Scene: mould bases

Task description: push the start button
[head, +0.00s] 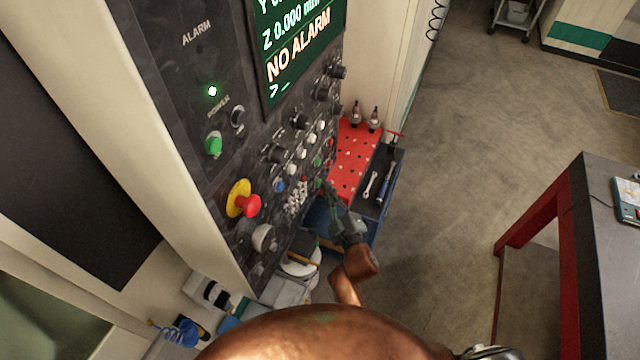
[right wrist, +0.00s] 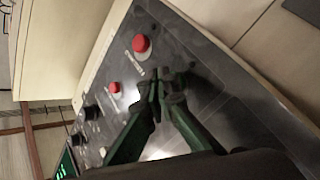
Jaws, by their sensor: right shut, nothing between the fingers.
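The dark control panel (head: 225,110) stands upright at the left in the head view. My right gripper (head: 329,188) is shut and empty, its fingertips close to the panel's lower right part, beside a small green button (head: 318,184). I cannot tell whether they touch it. No start label is readable, so I cannot say for sure which button is the start button. In the right wrist view the shut fingertips (right wrist: 157,78) are in front of the panel, near a red button (right wrist: 115,87) and a larger red button (right wrist: 141,44). The fingers hide what is behind them.
The panel also carries a large green button (head: 213,145), a red emergency stop (head: 246,203) on a yellow base, several knobs and a screen (head: 296,45) reading NO ALARM. A red perforated tray (head: 350,150) and wrenches (head: 371,185) lie behind the gripper.

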